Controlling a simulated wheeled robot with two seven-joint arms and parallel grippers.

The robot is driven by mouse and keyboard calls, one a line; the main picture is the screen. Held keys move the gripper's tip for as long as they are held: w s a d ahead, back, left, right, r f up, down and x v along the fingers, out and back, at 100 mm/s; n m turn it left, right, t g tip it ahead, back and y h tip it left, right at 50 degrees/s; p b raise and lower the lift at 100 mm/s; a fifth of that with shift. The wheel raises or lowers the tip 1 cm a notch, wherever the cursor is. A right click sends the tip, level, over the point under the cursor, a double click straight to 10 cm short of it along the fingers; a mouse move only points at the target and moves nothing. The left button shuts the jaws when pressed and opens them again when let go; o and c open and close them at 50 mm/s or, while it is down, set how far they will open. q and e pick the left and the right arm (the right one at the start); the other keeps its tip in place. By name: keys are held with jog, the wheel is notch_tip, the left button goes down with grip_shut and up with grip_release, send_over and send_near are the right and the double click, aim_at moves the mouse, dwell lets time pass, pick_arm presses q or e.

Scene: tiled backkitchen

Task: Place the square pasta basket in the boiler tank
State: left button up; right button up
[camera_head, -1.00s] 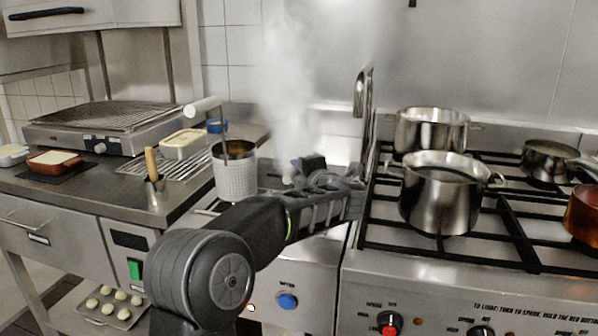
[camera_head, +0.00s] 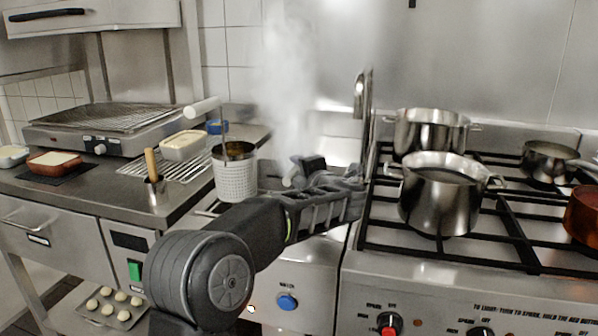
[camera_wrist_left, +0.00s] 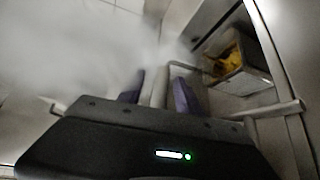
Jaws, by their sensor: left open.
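My left gripper (camera_head: 308,172) is over the steaming boiler (camera_head: 318,268). It is open in the left wrist view (camera_wrist_left: 158,88), its purple-padded fingers on either side of a pale rod that looks like a handle. I cannot tell whether they touch it. Steam and my arm hide the tank opening. A perforated metal basket (camera_head: 236,180) with a pale handle stands left of the gripper and looks round in the head view. A metal container with yellow contents (camera_wrist_left: 234,58) shows at the upper right of the wrist view; I cannot tell whether it is the same basket. My right gripper is not in view.
A tall metal tap (camera_head: 362,95) rises just right of the gripper. Steel pots, including a near one (camera_head: 441,205), stand on the gas hob to the right. A wire rack (camera_head: 165,165) and a pot with a wooden-handled tool (camera_head: 155,188) are on the left counter.

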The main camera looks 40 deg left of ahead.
pick_arm(q)
jog(key=v, duration=1.2)
dwell(0.3)
